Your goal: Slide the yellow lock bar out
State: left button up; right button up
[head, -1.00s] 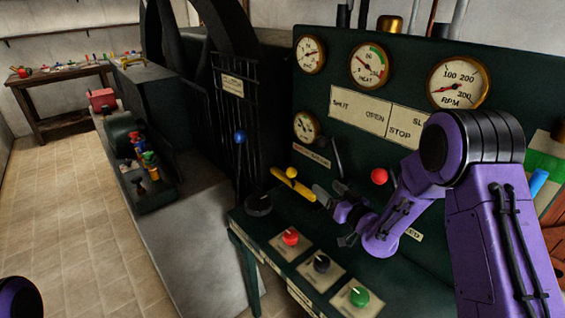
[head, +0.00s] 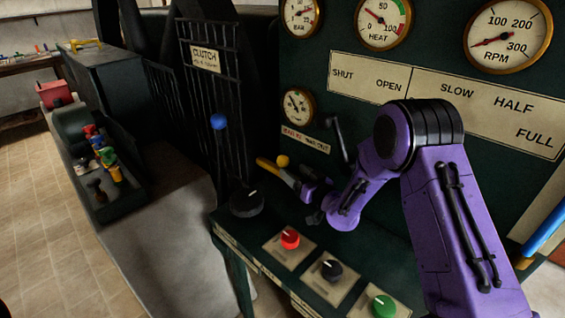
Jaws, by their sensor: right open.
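The yellow lock bar (head: 267,165) lies on the dark green control panel, with a round yellow knob (head: 283,160) at it. Its right part is hidden by my right gripper (head: 305,190). The right gripper is at the bar's right end, its fingers open around or beside the bar; I cannot tell whether they touch it. My purple right arm comes in from the right. My left gripper does not show.
A black knob (head: 247,202) sits just below the bar. Red (head: 290,238), black (head: 328,269) and green (head: 383,305) knobs line the front.

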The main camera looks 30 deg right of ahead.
aim_at(287, 165)
jog(key=w, duration=0.4)
jog(key=w+a+p, duration=0.1)
jog(key=w, duration=0.1)
jog(key=shift+w, duration=0.4)
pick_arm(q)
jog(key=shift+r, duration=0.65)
pick_arm(e)
jog(key=shift+c, duration=0.4)
